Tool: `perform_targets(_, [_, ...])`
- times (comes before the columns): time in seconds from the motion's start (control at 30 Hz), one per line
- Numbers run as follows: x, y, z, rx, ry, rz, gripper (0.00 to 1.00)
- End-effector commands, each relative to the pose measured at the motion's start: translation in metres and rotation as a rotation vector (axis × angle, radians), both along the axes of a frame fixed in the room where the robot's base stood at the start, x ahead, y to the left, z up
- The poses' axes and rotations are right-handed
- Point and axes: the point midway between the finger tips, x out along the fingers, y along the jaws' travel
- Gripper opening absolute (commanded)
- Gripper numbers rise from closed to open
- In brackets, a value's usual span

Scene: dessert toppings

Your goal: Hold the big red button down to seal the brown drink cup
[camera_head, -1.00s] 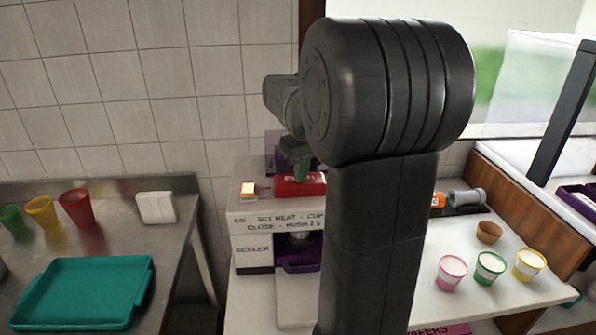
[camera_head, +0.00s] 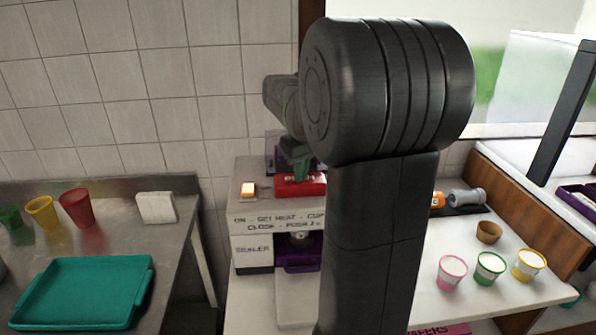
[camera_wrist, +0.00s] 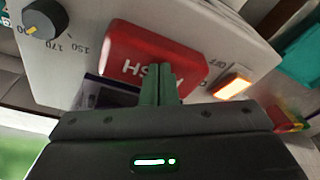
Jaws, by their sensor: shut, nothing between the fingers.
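The big red button (camera_head: 298,185) sits on top of the sealer machine (camera_head: 252,252). It also shows in the wrist view (camera_wrist: 150,60) with its "PUSH" lettering partly hidden. My gripper (camera_head: 297,176) is shut and empty, pointing down at the button. In the wrist view its closed green fingertips (camera_wrist: 158,72) overlap the button's lettered edge and appear to touch it. How far the button is pressed I cannot tell. The brown drink cup is not clearly visible in the sealer; my arm hides part of the machine.
A lit orange switch (camera_head: 248,188) is left of the button. A heat dial (camera_wrist: 42,20) shows in the wrist view. Several paper cups, including a pink one (camera_head: 452,270), stand on the right counter. A teal tray (camera_head: 82,290) lies on the left table.

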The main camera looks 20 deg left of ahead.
Motion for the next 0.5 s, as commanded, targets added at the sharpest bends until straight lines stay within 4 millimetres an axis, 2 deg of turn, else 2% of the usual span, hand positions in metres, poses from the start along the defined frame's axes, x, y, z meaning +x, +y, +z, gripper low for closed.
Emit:
perform_targets(0.03, [-0.003,-0.001,-0.009,-0.009,0.02,0.0,0.0])
perform_targets(0.5, [-0.02,-0.009,0.0,-0.008,0.017,0.0,0.0])
